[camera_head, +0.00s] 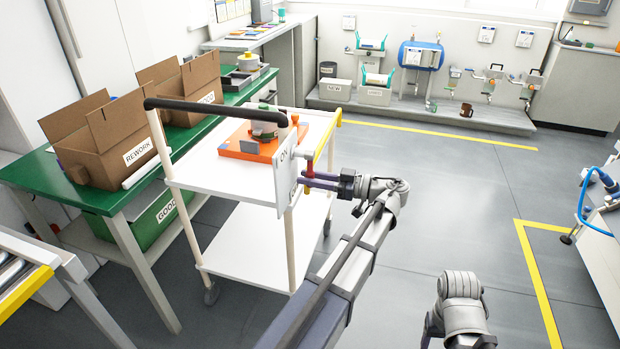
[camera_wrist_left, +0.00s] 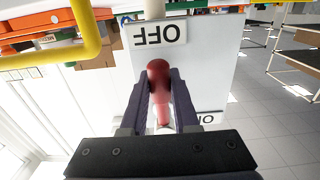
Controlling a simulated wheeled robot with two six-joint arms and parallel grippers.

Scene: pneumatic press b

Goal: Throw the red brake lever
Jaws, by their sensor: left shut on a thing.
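The red brake lever (camera_head: 309,164) is on the side of a white cart, next to an upright white plate (camera_head: 283,170) with an ON label. In the left wrist view the red lever (camera_wrist_left: 159,78) stands between the two dark fingers of my left gripper (camera_wrist_left: 160,100), which is shut on it. In that view, turned upside down, an OFF label (camera_wrist_left: 160,34) is at the top of the plate and an ON label (camera_wrist_left: 208,118) lower right, partly hidden. My left gripper (camera_head: 318,181) also shows in the head view. My right gripper's fingers do not show.
The white cart (camera_head: 215,170) carries an orange block assembly (camera_head: 262,145) and has a black handle (camera_head: 215,107). A yellow bar (camera_wrist_left: 87,32) runs close to the lever. A green table (camera_head: 110,195) with cardboard boxes stands left. The grey floor right of the cart is clear.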

